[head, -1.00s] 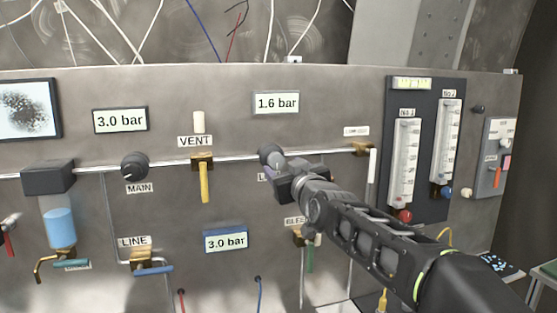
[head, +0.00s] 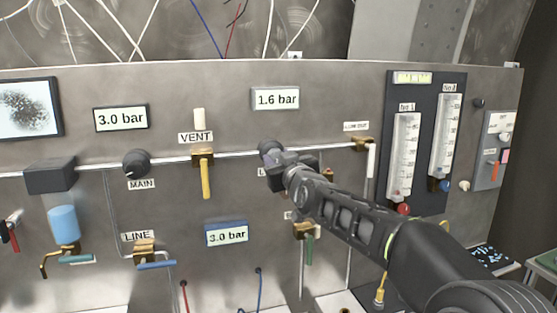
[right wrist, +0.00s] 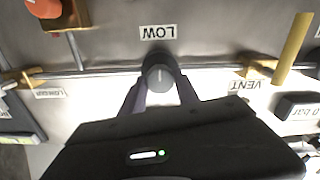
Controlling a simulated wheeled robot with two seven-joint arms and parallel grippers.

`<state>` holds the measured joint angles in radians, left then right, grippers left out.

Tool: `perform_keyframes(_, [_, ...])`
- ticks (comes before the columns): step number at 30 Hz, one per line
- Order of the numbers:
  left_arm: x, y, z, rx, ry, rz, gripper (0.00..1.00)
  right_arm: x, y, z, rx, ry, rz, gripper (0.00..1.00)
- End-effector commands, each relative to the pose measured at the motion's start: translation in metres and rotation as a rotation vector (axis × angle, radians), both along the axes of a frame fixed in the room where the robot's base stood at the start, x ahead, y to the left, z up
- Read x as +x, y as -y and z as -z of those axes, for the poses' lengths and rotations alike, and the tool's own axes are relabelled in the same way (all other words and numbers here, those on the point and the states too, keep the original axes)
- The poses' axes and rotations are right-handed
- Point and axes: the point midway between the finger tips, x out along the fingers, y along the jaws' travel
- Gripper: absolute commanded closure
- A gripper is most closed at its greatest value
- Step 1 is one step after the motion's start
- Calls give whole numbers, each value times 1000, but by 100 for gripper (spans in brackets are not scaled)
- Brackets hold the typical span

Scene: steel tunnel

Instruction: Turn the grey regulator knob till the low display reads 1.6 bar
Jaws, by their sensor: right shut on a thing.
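The grey regulator knob (head: 268,148) is on the panel's pipe, partly hidden behind my right gripper (head: 272,160). In the right wrist view the knob (right wrist: 159,75) sits between the two fingers of my right gripper (right wrist: 160,88), under an upside-down LOW label (right wrist: 158,32). The fingers are shut on it. The low display (head: 276,99), above the knob, reads 1.6 bar. My left gripper is not in view.
The MAIN knob (head: 136,164) and the yellow VENT lever (head: 206,178) are to the left. Two other displays (head: 121,118) (head: 227,235) read 3.0 bar. Flow tubes (head: 405,155) stand on a dark plate at right. A green-handled valve (head: 310,250) is below my gripper.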

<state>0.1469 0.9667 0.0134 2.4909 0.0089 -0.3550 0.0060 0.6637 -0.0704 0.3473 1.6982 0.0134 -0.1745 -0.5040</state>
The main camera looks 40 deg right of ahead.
Motion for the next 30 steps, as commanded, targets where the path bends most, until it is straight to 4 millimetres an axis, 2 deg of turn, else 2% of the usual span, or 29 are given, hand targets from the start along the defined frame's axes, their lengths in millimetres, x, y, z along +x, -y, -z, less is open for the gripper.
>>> perform_keyframes(1, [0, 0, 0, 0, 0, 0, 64, 0, 0, 0, 0, 0, 0, 71])
perform_keyframes(12, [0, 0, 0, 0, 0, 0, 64, 0, 0, 0, 0, 0, 0, 100])
perform_keyframes(20, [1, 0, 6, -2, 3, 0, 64, 0, -1, 1, 94, 34, -2, 100])
perform_keyframes(26, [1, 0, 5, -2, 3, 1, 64, 0, -1, 0, 94, 33, -1, 100])
perform_keyframes(27, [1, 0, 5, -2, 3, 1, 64, 0, 0, 0, 94, 33, -1, 60])
perform_keyframes(30, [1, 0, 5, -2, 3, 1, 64, 0, 0, 0, 94, 33, -1, 52])
